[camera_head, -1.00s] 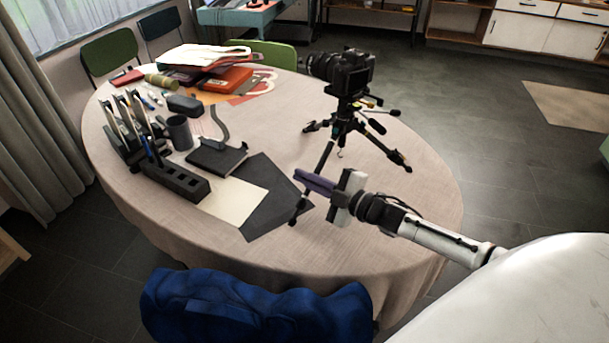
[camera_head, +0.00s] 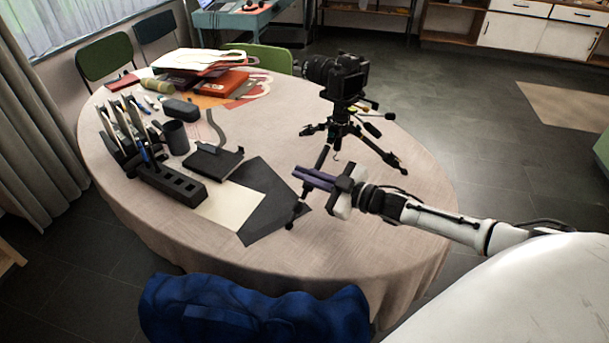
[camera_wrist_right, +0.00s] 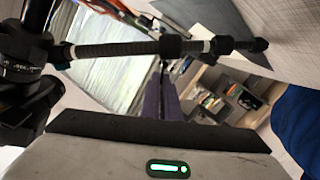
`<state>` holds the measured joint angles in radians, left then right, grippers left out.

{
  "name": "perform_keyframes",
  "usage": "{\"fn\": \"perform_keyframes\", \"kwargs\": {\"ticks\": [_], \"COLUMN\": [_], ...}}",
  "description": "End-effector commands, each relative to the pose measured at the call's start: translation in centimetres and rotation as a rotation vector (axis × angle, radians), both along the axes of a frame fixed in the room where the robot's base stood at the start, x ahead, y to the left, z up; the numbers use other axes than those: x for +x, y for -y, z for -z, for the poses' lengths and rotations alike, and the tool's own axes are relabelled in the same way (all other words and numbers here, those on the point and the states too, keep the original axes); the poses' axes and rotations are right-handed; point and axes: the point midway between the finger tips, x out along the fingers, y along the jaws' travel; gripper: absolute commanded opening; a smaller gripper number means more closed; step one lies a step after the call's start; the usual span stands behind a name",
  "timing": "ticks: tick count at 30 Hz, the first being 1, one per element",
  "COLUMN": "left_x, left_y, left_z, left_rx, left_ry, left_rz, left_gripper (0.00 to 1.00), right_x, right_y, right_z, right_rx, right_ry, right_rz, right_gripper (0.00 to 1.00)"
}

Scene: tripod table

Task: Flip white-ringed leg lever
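The camera tripod (camera_head: 342,128) stands on the round table. Its near leg (camera_head: 297,210) slants down towards the table's front, partly hidden behind my right gripper (camera_head: 312,180). In the right wrist view this leg (camera_wrist_right: 115,49) runs across the upper picture, with a white ring (camera_wrist_right: 207,46) near a dark collar and another pale band nearer the hub. I cannot clearly make out a separate lever on it. My right gripper (camera_wrist_right: 163,92) has its purple fingers close together, holding nothing visible. The fingers point at the leg; contact cannot be told. My left gripper is out of view.
A black camera (camera_head: 340,75) sits on the tripod. A dark sheet (camera_head: 268,195), a pale sheet (camera_head: 230,205) and a black organizer (camera_head: 172,184) lie left of the leg. A blue chair back (camera_head: 255,310) stands at the table's front edge.

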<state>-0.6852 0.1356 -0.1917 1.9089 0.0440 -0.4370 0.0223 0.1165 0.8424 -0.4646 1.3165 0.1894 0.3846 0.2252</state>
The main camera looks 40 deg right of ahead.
Motion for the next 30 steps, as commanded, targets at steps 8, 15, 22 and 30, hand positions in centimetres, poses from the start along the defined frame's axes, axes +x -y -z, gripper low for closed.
{"fn": "perform_keyframes", "kwargs": {"ticks": [8,15,22,30], "left_x": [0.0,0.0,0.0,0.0], "left_y": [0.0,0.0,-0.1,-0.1], "left_z": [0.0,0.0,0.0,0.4], "left_rx": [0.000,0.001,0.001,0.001], "left_ry": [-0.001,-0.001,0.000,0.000], "left_rz": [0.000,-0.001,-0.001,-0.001], "left_gripper": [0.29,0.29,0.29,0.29], "right_x": [0.2,0.2,0.0,-2.4], "right_y": [0.1,0.1,0.1,1.0], "right_z": [-0.4,-0.3,-0.2,-0.1], "right_rx": [0.009,0.009,0.006,0.004], "right_ry": [0.004,0.003,0.000,-0.003], "right_rz": [0.002,0.002,0.002,0.001], "right_gripper": [0.00,0.11,0.11,0.11]}}
